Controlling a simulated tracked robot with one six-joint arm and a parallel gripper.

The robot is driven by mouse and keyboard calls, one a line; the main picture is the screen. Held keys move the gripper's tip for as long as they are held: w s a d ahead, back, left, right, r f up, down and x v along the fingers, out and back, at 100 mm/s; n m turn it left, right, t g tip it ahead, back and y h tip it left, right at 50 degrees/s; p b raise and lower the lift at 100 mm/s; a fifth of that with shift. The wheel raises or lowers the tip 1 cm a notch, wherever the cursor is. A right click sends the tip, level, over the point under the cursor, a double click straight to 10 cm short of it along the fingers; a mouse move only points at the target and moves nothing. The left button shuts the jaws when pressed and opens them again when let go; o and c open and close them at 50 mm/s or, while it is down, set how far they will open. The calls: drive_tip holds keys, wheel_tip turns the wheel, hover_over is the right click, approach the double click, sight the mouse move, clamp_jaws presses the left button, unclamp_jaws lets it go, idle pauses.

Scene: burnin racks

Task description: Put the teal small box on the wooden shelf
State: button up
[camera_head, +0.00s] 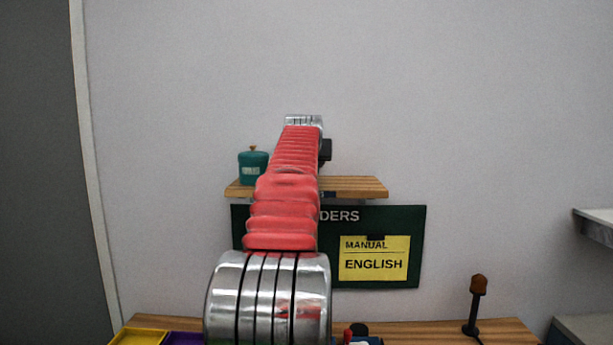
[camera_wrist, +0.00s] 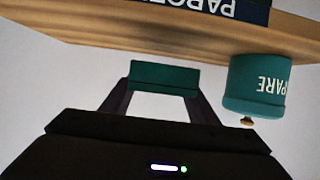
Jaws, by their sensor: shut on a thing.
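The teal small box (camera_wrist: 165,78) is between my gripper's two dark fingers (camera_wrist: 163,92) in the wrist view, which shows the scene upside down. My gripper is shut on it. The wooden shelf (camera_head: 358,187) is on the wall in the head view, and its edge crosses the top of the wrist view (camera_wrist: 150,38). A narrow strip of wall shows between box and shelf in the wrist view; I cannot tell how far apart they are. In the head view my arm hides the box and most of my gripper.
A teal jar with a knob lid (camera_head: 253,167) stands on the shelf's left end; it also shows in the wrist view (camera_wrist: 255,85). The shelf's right part looks clear. A dark green board (camera_head: 328,275) hangs below. A wooden bench (camera_head: 430,330) carries an amber lamp (camera_head: 477,300).

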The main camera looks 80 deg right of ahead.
drive_tip(key=shift+f, duration=0.1)
drive_tip(key=shift+s+f, duration=0.1)
drive_tip(key=shift+f, duration=1.65)
drive_tip(key=shift+f, duration=0.1)
drive_tip(key=o, duration=1.2)
drive_tip(key=shift+a, duration=0.1)
drive_tip(key=shift+a+r, duration=0.25)
drive_tip(key=v, duration=1.1)
drive_tip(key=shift+a, duration=0.2)
